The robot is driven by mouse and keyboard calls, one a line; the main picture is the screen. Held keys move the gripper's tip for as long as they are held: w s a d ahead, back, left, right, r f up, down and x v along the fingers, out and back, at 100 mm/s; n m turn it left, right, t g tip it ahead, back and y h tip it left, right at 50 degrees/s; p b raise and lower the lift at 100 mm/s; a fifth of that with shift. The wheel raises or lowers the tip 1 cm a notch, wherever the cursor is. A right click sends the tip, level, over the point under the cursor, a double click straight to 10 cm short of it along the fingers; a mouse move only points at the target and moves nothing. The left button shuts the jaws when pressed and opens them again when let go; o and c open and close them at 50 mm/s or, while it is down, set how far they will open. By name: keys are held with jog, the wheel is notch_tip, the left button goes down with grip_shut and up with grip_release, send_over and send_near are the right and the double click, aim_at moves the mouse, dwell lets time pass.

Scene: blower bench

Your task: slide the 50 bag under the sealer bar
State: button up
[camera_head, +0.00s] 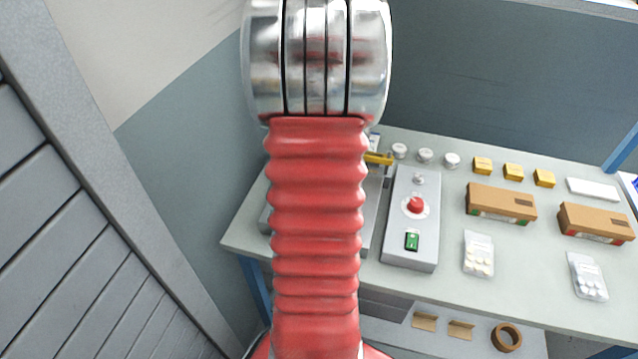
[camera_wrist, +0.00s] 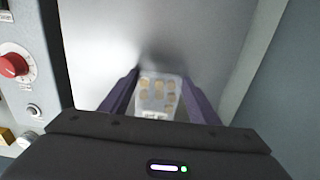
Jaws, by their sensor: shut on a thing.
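My gripper (camera_wrist: 160,77) shows in the wrist view with its two dark purple fingers on either side of a small clear bag (camera_wrist: 157,97). It is shut on this bag, which holds several tan round pieces. Print on the bag is too small to read, so I cannot tell if it is the 50 bag. In the head view my red arm hides the gripper, the held bag and most of the sealer. A yellow part (camera_head: 379,159) and the sealer's grey edge (camera_head: 373,215) show right of the arm. I cannot make out the sealer bar's height or the bag's place relative to it.
A grey control box (camera_head: 397,243) with a red knob (camera_head: 416,205) and green switch (camera_head: 412,240) stands beside the sealer. Two clear bags (camera_head: 478,255) (camera_head: 587,277), two brown cartons (camera_head: 500,204) (camera_head: 596,223) and yellow blocks (camera_head: 513,171) lie to the right. A wall is close on the left.

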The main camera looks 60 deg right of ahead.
jog(key=shift+w+d, duration=0.1)
jog(key=shift+d, duration=0.25)
jog(key=shift+f, duration=0.15)
dwell(0.5)
jog(key=o, duration=1.3)
notch_tip(320, 180, up, 14)
jog(key=shift+f, duration=0.15)
dwell(0.4)
